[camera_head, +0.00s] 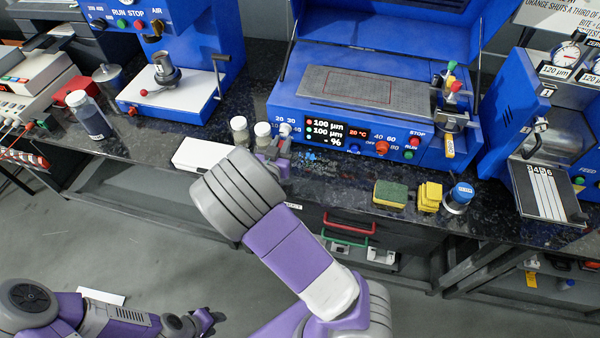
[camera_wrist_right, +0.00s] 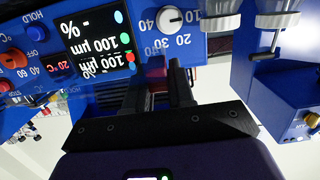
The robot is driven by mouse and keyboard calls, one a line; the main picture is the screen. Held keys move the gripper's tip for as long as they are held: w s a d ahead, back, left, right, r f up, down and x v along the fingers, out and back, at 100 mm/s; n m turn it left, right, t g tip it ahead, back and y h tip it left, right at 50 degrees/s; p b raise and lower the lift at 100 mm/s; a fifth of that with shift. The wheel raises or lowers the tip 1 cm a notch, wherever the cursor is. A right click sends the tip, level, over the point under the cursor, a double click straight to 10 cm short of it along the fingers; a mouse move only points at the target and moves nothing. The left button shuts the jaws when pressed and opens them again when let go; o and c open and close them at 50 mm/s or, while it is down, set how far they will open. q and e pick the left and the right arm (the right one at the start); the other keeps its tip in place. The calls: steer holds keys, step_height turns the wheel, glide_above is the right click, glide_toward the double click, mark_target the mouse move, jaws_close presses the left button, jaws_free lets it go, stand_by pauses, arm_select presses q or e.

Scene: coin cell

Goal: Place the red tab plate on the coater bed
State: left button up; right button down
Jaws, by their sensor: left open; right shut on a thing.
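The coater bed (camera_head: 400,96) is a grey flat plate with a thin red outline, on top of the blue coater at the back. My right gripper (camera_head: 280,150) is low in front of the coater's left front corner, mostly hidden by my wrist in the head view. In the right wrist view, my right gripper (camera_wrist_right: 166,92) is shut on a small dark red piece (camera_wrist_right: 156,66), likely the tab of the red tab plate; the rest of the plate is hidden. My left gripper (camera_head: 212,322) is open and empty, low at the bottom left, away from the bench.
The coater's front panel (camera_head: 345,138) faces my right gripper closely. Two small jars (camera_head: 240,128) and a white box (camera_head: 200,155) stand to its left. A sponge (camera_head: 391,194) and yellow blocks (camera_head: 429,196) lie right. The raised blue lid (camera_head: 400,25) leaves the bed clear above.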

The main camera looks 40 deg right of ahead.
step_height(320, 180, down, 5)
steer(key=shift+f+b, duration=0.1)
steer(key=shift+b, duration=1.05)
step_height(320, 180, down, 4)
steer(key=shift+f+b, duration=0.25)
steer(key=shift+b, duration=0.55)
steer(key=shift+r, duration=0.1)
steer(key=c, duration=1.4)
jaws_free()
steer(key=o, duration=0.4)
steer(key=shift+o, duration=0.2)
